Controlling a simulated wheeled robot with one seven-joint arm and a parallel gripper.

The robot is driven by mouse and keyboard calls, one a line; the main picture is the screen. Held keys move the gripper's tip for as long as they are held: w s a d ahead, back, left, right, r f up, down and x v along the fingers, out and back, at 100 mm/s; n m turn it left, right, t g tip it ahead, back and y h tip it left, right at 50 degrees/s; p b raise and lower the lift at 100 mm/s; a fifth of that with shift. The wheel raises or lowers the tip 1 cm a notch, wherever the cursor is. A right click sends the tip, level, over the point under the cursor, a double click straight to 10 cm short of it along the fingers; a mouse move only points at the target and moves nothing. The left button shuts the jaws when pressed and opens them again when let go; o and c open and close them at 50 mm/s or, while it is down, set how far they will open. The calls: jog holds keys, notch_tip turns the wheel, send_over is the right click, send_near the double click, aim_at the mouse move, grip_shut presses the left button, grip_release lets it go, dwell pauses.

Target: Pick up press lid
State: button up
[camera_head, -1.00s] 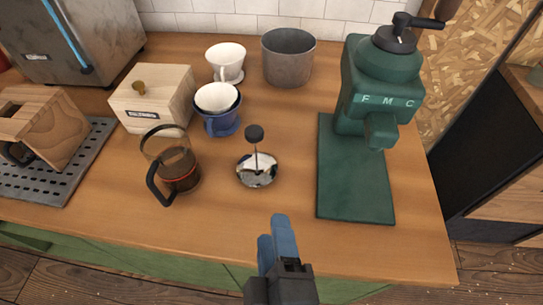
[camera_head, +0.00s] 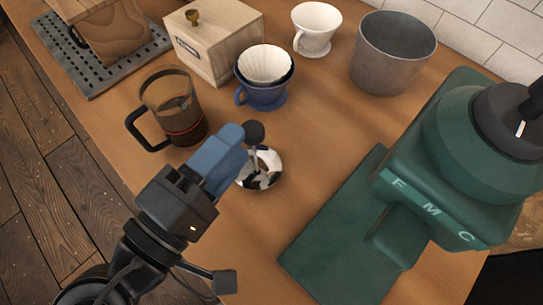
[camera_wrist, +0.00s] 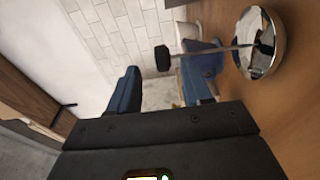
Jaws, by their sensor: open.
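The press lid (camera_head: 262,172) is a shiny metal dome with a thin rod and a black knob (camera_head: 254,131). It stands on the wooden counter, rod up. My gripper (camera_head: 232,142) is open and empty beside the rod and knob, its blue fingers partly covering the lid's left side. In the wrist view, the knob (camera_wrist: 162,59) shows just beyond the gap between my fingertips (camera_wrist: 161,76), and the rod runs right to the dome (camera_wrist: 262,42). I see no contact between fingers and lid. The glass press jug (camera_head: 180,110) with dark contents stands to the left.
A green grinder (camera_head: 440,170) on a green base fills the right side. Behind are a blue dripper (camera_head: 262,97) holding a white filter, a white cup (camera_head: 315,28), a grey bin (camera_head: 392,50) and a wooden box (camera_head: 215,40). Counter between lid and grinder is clear.

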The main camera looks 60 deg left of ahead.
aim_at(260, 125)
jog(key=x, duration=0.3)
jog(key=p+x, duration=0.1)
jog(key=x, duration=0.2)
jog(key=shift+w+f+p, duration=0.25)
jog(key=shift+w+p, duration=0.05)
jog(key=shift+c, duration=0.4)
grip_shut()
